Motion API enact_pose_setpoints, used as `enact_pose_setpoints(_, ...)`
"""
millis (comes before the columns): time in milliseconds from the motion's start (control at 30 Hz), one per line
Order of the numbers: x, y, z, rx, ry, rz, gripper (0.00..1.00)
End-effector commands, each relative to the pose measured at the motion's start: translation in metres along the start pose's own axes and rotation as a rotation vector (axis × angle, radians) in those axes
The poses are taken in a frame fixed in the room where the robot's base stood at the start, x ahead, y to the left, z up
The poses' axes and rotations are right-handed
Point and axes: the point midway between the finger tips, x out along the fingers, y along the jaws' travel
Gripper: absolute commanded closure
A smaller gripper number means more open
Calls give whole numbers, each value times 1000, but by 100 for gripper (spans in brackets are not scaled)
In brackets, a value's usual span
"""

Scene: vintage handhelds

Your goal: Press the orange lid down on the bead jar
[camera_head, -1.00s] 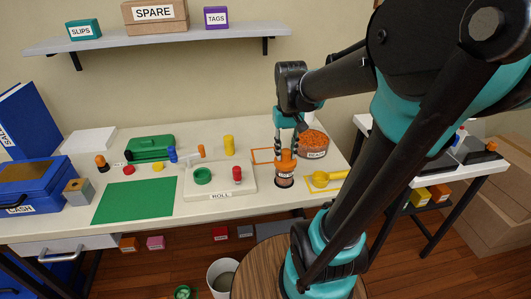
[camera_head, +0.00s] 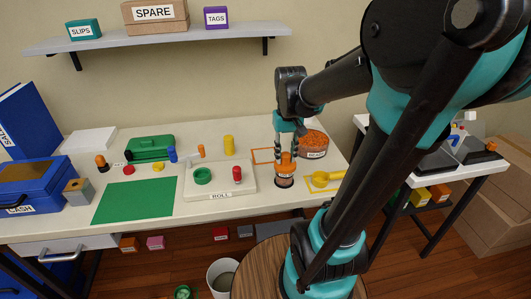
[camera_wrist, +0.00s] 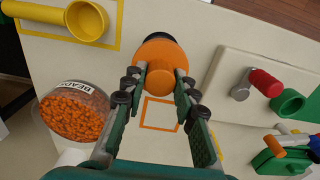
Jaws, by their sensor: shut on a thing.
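The orange lid (camera_head: 286,161) is a round disc with a knob; it also shows in the wrist view (camera_wrist: 170,52). My gripper (camera_wrist: 160,82) is closed around the knob, one finger on each side, and points down in the head view (camera_head: 286,149).
A yellow scoop (camera_head: 321,179) lies to the right. An empty orange outline (camera_head: 262,156) is behind left. A white tray (camera_head: 216,191) with a green ring and red-topped peg is left.

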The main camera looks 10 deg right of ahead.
Motion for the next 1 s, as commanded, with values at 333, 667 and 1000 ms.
enact_pose_setpoints(333,2,0,0,0,0,0,100)
enact_pose_setpoints(667,6,0,0,0,0,0,65)
enact_pose_setpoints(1000,6,0,0,0,0,0,48)
